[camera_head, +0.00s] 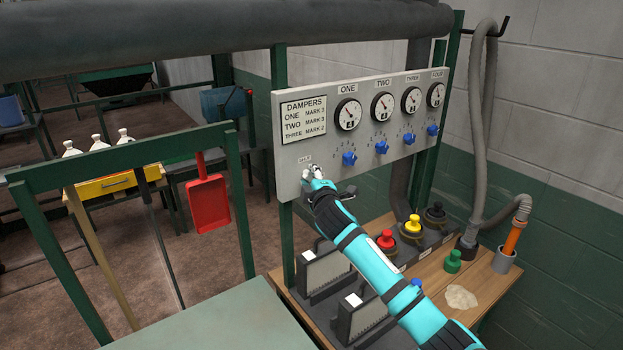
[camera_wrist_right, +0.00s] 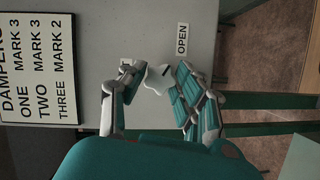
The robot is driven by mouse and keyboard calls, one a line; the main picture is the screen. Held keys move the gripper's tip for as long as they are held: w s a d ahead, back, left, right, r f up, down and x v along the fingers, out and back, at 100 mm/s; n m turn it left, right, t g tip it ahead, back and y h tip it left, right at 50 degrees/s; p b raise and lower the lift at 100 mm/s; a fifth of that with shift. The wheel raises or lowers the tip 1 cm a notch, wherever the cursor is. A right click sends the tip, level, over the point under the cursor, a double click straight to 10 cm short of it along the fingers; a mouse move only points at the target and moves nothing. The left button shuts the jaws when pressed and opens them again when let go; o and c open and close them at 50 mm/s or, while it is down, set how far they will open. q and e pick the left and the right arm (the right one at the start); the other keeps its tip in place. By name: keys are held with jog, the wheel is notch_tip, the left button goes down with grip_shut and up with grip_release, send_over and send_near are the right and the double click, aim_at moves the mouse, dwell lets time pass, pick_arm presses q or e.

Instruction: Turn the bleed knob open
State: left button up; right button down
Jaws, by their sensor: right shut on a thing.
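My left gripper is out of view.
Several dials and blue knobs (camera_head: 349,158) sit right of my gripper on the panel. Below are red (camera_head: 386,239), yellow (camera_head: 412,224) and green (camera_head: 453,261) plugs on a wooden bench (camera_head: 440,290). A red dustpan (camera_head: 207,203) hangs on a green frame to the left.

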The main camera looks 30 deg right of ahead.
jog(key=shift+f, duration=0.1)
dwell(0.3)
jog(key=c, duration=1.1)
grip_release()
jog(key=shift+o, duration=0.7)
jog(key=shift+s, duration=0.1)
jog(key=v, duration=1.2)
